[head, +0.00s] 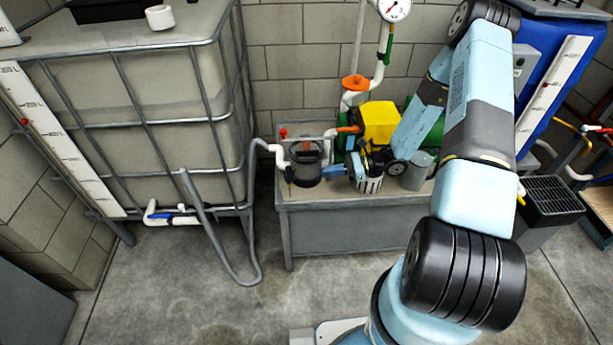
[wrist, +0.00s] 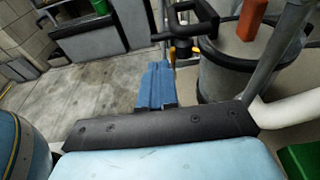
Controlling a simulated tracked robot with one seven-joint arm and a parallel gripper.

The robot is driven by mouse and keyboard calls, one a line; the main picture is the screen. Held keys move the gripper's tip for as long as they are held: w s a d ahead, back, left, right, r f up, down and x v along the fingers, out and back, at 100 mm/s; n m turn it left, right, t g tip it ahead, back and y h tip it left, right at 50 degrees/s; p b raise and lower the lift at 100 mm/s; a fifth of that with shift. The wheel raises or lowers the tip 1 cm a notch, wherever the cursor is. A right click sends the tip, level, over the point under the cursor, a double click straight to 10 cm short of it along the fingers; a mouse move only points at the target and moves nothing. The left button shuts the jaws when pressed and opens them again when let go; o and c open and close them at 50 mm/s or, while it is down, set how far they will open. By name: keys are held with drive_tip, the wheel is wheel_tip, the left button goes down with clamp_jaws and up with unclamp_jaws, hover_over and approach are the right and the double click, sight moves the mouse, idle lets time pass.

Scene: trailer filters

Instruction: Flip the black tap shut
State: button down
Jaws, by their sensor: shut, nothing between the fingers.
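The black tap (head: 289,174) looks to be the small dark piece with a brass-coloured end below the white pipe, left of the dark filter housing (head: 305,178). In the wrist view, a small brass-coloured fitting (wrist: 183,49) shows just beyond my fingertips, with dark parts above it; its lever position is hard to tell. My gripper (head: 324,172) reaches in from the right, low in front of the housing. Its blue fingers (wrist: 160,66) are shut with nothing between them. Whether they touch the tap is unclear.
The grey bench (head: 330,232) carries the housing, a yellow box (head: 380,122) and a grey cup-like cylinder (head: 417,172). A red-knobbed valve (head: 283,133) stands above the white pipe. A caged tank (head: 140,125) stands left, with a grey hose (head: 218,245). The floor in front is clear.

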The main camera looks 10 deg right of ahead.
sight(289, 175)
drive_tip(key=a+f, duration=0.2)
drive_tip(key=a, duration=0.7)
drive_tip(key=shift+w+a, duration=0.15)
drive_tip(key=shift+a, duration=0.25)
